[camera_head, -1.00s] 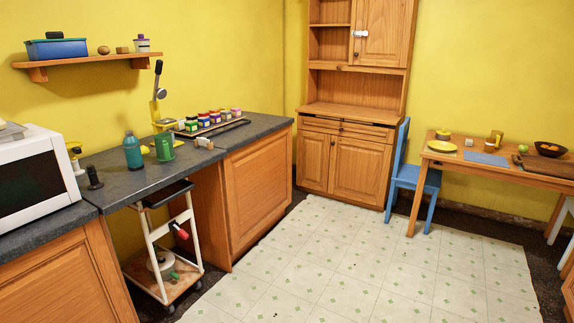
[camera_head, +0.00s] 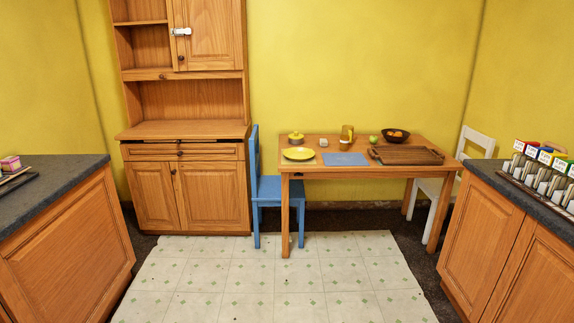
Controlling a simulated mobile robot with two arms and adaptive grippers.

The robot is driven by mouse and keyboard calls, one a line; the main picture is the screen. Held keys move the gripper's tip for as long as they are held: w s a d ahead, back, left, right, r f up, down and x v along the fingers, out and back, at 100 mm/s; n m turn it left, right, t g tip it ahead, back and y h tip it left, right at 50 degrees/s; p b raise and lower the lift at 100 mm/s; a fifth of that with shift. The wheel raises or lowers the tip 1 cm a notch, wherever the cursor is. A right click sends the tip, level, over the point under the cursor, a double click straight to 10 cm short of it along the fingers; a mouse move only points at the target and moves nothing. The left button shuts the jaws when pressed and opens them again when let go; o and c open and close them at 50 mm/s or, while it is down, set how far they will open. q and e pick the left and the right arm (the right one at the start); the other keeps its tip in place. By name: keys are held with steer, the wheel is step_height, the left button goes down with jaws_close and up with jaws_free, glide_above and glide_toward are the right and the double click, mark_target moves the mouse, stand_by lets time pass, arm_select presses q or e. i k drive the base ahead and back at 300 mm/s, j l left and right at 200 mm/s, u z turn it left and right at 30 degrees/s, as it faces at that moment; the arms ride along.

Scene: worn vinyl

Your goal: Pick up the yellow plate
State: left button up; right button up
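The yellow plate (camera_head: 298,154) lies flat near the front left corner of the wooden table (camera_head: 330,171), across the room. A yellow lidded pot (camera_head: 296,138) stands just behind it, and a blue mat (camera_head: 345,159) lies to its right. Neither of my grippers is in view.
A blue chair (camera_head: 266,190) stands at the table's left end and a white chair (camera_head: 436,188) at its right end. A hutch (camera_head: 183,188) stands further left. Counters flank the view at left (camera_head: 70,235) and right (camera_head: 490,240). The tiled floor (camera_head: 270,280) between is clear.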

mark_target(293, 153)
steer(key=i, duration=1.7)
steer(key=l+z, duration=0.05)
steer(key=l, duration=0.05)
